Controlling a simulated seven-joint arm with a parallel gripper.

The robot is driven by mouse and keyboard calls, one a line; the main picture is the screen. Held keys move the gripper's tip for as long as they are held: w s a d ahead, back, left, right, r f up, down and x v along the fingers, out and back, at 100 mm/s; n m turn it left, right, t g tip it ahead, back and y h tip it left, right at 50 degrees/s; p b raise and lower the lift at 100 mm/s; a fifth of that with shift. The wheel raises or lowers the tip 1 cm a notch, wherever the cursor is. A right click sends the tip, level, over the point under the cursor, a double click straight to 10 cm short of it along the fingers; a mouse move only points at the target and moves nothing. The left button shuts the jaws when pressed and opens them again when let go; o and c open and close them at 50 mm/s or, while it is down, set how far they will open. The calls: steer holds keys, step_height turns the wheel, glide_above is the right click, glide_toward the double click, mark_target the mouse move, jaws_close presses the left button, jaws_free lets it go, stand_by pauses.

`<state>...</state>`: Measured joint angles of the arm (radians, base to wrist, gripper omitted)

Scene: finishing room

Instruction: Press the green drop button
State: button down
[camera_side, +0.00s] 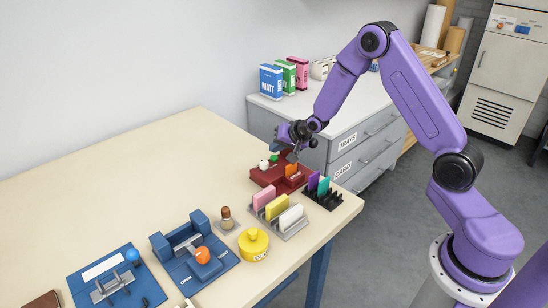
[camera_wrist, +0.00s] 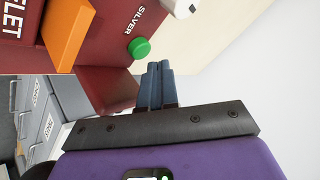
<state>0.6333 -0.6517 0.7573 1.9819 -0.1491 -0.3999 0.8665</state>
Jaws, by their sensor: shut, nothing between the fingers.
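The green button (camera_wrist: 139,47) is a round dome on a dark red machine (camera_wrist: 100,25), beside the word SILVER. It also shows in the side view (camera_side: 274,158) as a small green spot on the machine (camera_side: 268,177) near the table's far corner. My gripper (camera_wrist: 160,64) is shut and empty, its two blue-grey fingers together. Its tips appear just below and to the right of the button in the wrist view, and no contact shows. In the side view my gripper (camera_side: 292,157) is over the machine, and its tips are hard to make out.
An orange card (camera_wrist: 65,35) stands in the machine, and a white knob (camera_wrist: 185,8) is near the button. A rack of coloured cards (camera_side: 280,221) and a dark rack (camera_side: 324,199) stand close by.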

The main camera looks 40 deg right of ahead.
mark_target(277, 158)
steer(key=shift+f, duration=0.25)
steer(key=shift+f, duration=0.2)
steer(key=shift+f, duration=0.5)
stand_by(0.7)
steer(key=shift+r, duration=0.9)
steer(key=shift+r, duration=2.55)
steer(key=shift+a, duration=0.1)
